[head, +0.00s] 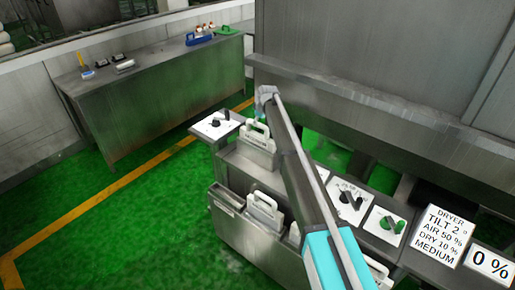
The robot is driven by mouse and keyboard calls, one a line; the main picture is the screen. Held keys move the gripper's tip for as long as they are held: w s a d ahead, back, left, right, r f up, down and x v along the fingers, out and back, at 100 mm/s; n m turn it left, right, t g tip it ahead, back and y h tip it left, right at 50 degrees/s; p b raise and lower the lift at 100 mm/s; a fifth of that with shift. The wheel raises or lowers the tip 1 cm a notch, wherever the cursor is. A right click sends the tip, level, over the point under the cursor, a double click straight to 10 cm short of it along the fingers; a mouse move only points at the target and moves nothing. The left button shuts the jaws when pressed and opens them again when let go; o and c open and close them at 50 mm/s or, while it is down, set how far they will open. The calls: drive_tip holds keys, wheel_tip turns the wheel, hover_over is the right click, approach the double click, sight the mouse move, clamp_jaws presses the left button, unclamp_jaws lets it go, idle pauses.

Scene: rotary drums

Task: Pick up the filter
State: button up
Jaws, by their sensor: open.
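A pale grey filter plate with a handle (258,155) stands upright on the upper ledge of the metal cabinet. A similar handled plate (264,211) sits in the lower open bin in front of it. I cannot tell which one the task means. My arm reaches up across the picture from the lower right. My gripper (259,127) is at its far end, just above the upper plate's handle. The gripper is open, small and partly hidden by my wrist; I cannot tell if it touches the handle.
The cabinet (243,235) carries panels with knobs, one black (350,200) and one green (388,225). Signs read "DRYER" (443,235) and "0 %" (491,265). A steel wall (380,110) rises behind. A steel bench (165,95) holds small tools. Green floor at left is clear.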

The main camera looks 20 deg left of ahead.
drive_tip(key=shift+b+x, duration=1.55)
drive_tip(key=shift+x, duration=0.45)
drive_tip(key=shift+a, duration=0.1)
clamp_jaws()
